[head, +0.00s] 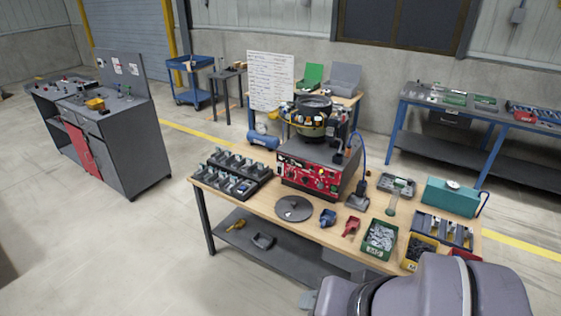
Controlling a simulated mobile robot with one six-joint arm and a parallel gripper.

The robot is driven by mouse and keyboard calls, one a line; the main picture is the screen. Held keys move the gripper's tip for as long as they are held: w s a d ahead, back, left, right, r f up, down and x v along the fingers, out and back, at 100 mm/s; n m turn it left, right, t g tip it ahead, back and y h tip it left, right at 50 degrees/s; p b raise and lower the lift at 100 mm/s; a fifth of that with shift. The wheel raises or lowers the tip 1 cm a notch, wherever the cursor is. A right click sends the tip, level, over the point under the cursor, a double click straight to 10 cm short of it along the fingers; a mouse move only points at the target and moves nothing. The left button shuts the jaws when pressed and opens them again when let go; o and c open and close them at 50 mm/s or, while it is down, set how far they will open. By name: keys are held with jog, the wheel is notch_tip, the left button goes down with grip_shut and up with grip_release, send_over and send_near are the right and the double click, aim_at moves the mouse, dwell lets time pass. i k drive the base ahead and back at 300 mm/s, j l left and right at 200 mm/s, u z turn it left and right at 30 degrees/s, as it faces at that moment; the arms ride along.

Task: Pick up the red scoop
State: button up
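The red scoop (351,227) lies on the wooden workbench (265,208) near its front edge, in the head view. It sits between a blue scoop (328,217) on its left and a green bin of grey parts (367,247) on its right. Nothing covers it. My arm's grey links fill the bottom right corner of the view, in front of the bench. My gripper cannot be made out in this frame, so its opening and its contents are hidden.
A red-fronted bowl feeder (308,175) stands behind the scoops. A grey disc (294,208) lies left of the blue scoop. A yellow bin (419,250) and a teal box (450,197) stand to the right. A dark fixture tray (236,175) is at left.

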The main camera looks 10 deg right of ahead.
aim_at(352, 223)
jog(key=i+j, duration=0.2)
jog(key=i, duration=0.25)
jog(key=i+j+z, duration=0.15)
jog(key=i, duration=0.25)
jog(key=i+j, duration=0.3)
jog(key=i, duration=0.15)
jog(key=z, duration=0.05)
